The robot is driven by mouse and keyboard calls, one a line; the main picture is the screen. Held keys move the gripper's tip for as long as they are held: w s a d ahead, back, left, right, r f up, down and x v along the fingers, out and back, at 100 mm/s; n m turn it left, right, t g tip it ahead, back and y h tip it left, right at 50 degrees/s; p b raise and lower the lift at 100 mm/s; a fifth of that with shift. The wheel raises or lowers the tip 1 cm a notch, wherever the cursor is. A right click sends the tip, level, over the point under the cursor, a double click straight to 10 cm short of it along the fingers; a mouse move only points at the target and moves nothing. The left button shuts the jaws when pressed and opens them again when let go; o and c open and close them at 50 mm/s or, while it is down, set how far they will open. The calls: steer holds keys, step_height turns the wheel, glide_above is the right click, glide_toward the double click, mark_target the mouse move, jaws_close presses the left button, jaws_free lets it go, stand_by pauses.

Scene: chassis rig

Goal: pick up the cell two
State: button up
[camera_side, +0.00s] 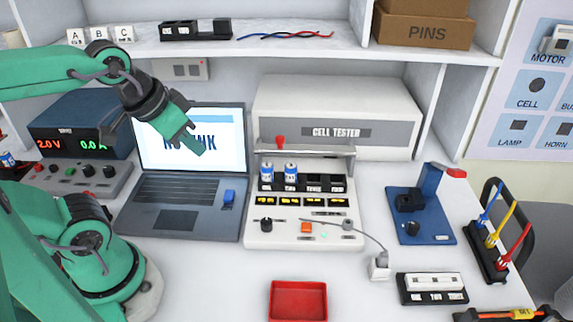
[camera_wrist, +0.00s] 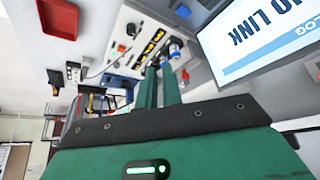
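Two blue-and-white cells stand upright in the black holder (camera_side: 325,188) of the cell tester, in its two left slots: a left cell (camera_side: 266,175) and a right cell (camera_side: 291,174). The two right slots are empty. The labels are too small to read, so I cannot tell by marking which is cell two. In the wrist view, a cell (camera_wrist: 174,50) shows just beyond my fingertips. My gripper (camera_side: 197,146) hangs in front of the laptop screen, up and left of the cells, apart from them. In the wrist view its fingers (camera_wrist: 159,72) show a narrow gap with nothing between.
The laptop (camera_side: 175,208) stands left of the tester (camera_side: 335,112). A red tray (camera_side: 298,300) lies in front. A blue fixture (camera_side: 420,215) stands right, with a cable and plug (camera_side: 379,268) nearer. A shelf (camera_side: 275,45) runs above the bench.

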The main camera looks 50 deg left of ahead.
steer(key=o, duration=0.9)
steer(key=g, duration=0.5)
glide_above(267, 165)
steer(key=f, duration=1)
steer(key=shift+s+d+f, duration=0.1)
steer(key=shift+s, duration=0.25)
steer(key=shift+w+f+g, duration=0.25)
steer(key=shift+f+g, duration=0.05)
steer(key=shift+f, duration=0.05)
steer(key=shift+f, duration=1.3)
